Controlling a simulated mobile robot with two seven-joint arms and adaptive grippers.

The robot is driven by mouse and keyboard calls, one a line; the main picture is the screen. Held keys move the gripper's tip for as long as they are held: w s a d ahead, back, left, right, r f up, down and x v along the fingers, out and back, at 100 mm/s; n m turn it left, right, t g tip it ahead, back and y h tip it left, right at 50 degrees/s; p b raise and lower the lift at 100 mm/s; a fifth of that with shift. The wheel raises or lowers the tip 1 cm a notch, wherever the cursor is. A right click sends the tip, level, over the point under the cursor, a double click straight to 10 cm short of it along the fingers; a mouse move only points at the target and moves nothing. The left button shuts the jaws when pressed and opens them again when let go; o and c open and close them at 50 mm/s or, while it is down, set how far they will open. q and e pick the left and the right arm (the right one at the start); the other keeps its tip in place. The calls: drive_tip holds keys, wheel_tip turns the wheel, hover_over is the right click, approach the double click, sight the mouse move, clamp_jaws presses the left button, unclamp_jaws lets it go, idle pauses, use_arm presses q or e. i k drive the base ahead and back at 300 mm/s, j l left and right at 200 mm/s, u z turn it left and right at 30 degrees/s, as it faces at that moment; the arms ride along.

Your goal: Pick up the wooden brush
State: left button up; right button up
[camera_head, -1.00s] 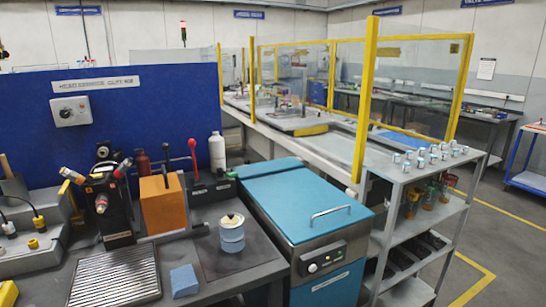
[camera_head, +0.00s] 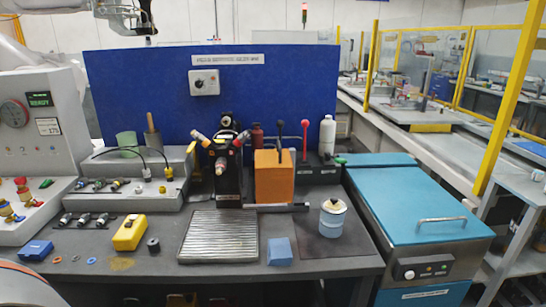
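A brown, upright piece with a thin stick-like top (camera_head: 153,135) stands on the grey stepped block at the left of the bench, beside a green cylinder. It looks like the wooden brush, but its bristles cannot be made out. My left gripper (camera_head: 127,24) is at the top left edge, above and in front of the blue panel, well apart from the brush. It is partly cut off, and its fingers are not clear. My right gripper is not in view.
The green cylinder (camera_head: 127,143) is just left of the brush. A black cable loops over the grey block (camera_head: 120,185). A yellow box (camera_head: 129,232), ribbed tray (camera_head: 219,236), orange block (camera_head: 273,178) and blue block (camera_head: 280,251) occupy the bench. A grey control box (camera_head: 30,110) stands left.

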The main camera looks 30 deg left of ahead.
sight(149, 116)
drive_tip(key=u, duration=1.7)
